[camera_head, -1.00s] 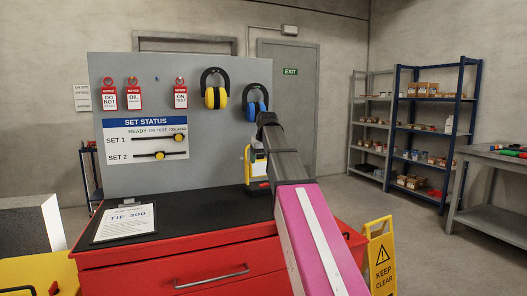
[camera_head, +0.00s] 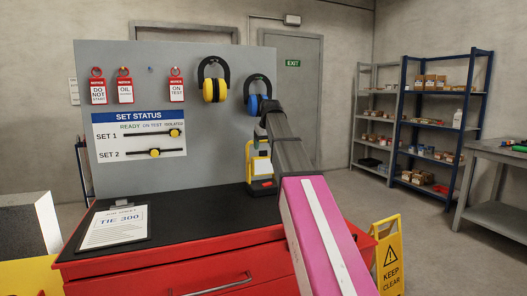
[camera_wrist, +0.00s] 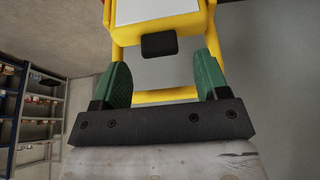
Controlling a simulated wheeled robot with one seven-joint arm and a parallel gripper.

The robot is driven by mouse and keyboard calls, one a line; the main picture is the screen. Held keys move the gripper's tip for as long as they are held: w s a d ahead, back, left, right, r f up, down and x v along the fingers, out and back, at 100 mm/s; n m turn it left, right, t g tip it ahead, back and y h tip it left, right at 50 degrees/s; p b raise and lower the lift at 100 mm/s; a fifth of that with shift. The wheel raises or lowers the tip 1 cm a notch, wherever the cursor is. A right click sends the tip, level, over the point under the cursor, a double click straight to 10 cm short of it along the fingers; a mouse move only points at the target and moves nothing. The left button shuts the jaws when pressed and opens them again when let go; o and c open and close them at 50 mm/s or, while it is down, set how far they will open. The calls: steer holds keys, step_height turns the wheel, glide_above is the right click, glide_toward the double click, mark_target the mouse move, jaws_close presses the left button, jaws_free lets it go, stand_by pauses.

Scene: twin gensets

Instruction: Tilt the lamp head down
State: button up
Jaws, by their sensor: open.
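The work lamp (camera_head: 258,168), yellow with a dark base, stands on the black top of the red cabinet, partly hidden behind my arm. In the wrist view, its yellow head (camera_wrist: 166,32) with a pale panel fills the top, with a black block at its lower edge. The yellow frame (camera_wrist: 160,96) crosses below. My gripper (camera_wrist: 160,82) has two green fingers spread apart, one on each side of the picture's middle, pointing at the lamp. Nothing is clamped between them; whether they touch the frame I cannot tell. In the head view my fingers are hard to make out.
A grey board (camera_head: 120,72) with tags, ear defenders (camera_head: 215,82) and status sliders rises behind the cabinet (camera_head: 190,275). A clipboard (camera_head: 115,228) lies on its left. A yellow warning sign (camera_head: 389,258) stands at the right. Shelves (camera_head: 433,120) and a bench stand farther right.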

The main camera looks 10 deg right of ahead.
mark_target(264, 160)
steer(key=shift+x, duration=1.45)
jaws_close()
steer(key=shift+s+d+f+t+y, duration=0.1)
steer(key=shift+s+f+t+y, duration=0.1)
steer(key=shift+s+t, duration=0.55)
steer(key=shift+s+d+f+t+y, duration=0.1)
steer(key=shift+s+d+f+t, duration=0.1)
steer(key=shift+s+t, duration=0.55)
steer(key=t, duration=0.1)
steer(key=s+f+t, duration=0.1)
steer(key=t, duration=0.1)
steer(key=shift+s+d+y, duration=0.1)
steer(key=shift+y, duration=0.2)
steer(key=shift+s+f+t, duration=0.25)
steer(key=shift+t, duration=0.55)
steer(key=shift+d, duration=0.1)
jaws_free()
